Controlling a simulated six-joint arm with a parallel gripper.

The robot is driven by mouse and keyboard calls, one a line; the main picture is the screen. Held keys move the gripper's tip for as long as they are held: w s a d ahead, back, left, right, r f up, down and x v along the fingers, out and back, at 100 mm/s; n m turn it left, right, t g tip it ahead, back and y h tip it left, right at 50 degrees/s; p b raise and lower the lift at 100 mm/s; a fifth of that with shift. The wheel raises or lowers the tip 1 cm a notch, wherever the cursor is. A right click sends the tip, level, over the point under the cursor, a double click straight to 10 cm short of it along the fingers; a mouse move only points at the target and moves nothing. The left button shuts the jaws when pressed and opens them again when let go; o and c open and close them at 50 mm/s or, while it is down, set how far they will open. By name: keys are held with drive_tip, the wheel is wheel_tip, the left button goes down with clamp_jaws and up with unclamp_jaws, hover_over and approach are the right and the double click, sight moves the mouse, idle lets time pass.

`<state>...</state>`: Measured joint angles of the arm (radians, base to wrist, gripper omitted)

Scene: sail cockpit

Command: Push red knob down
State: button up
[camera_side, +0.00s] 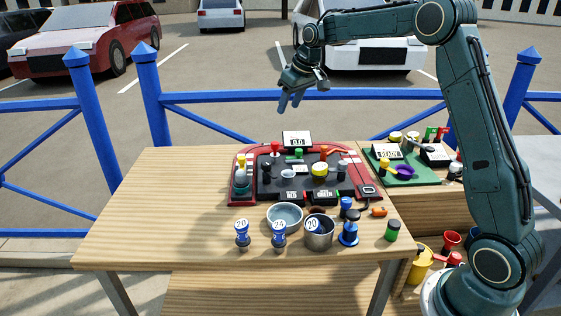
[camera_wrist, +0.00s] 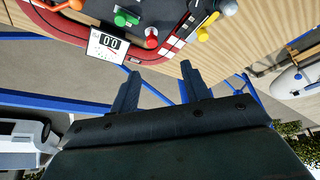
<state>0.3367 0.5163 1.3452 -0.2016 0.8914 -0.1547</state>
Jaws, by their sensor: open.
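The red knob (camera_side: 275,148) stands upright at the back left of the red and black console (camera_side: 236,189) on the wooden table. It also shows near the top of the wrist view (camera_wrist: 151,38), next to the white display (camera_wrist: 110,42). My gripper (camera_side: 288,107) hangs in the air above and behind the console, clear of the knob. In the wrist view its two fingers (camera_wrist: 158,76) are spread apart with nothing between them. The knob lies beyond the fingertips and does not touch them.
A green knob (camera_wrist: 125,18) and a yellow knob (camera_wrist: 203,34) stand close to the red one. The display (camera_side: 297,139) rises at the console's back edge. Bowls, a pot (camera_side: 319,237) and weights sit in front. A blue railing (camera_side: 230,97) runs behind the table.

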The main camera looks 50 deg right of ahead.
sight(275, 142)
drive_tip(key=shift+w+d+f, duration=1.1)
drive_tip(key=shift+f, duration=0.15)
drive_tip(key=shift+f, duration=0.1)
drive_tip(key=x, duration=1.3)
drive_tip(key=shift+f, duration=0.25)
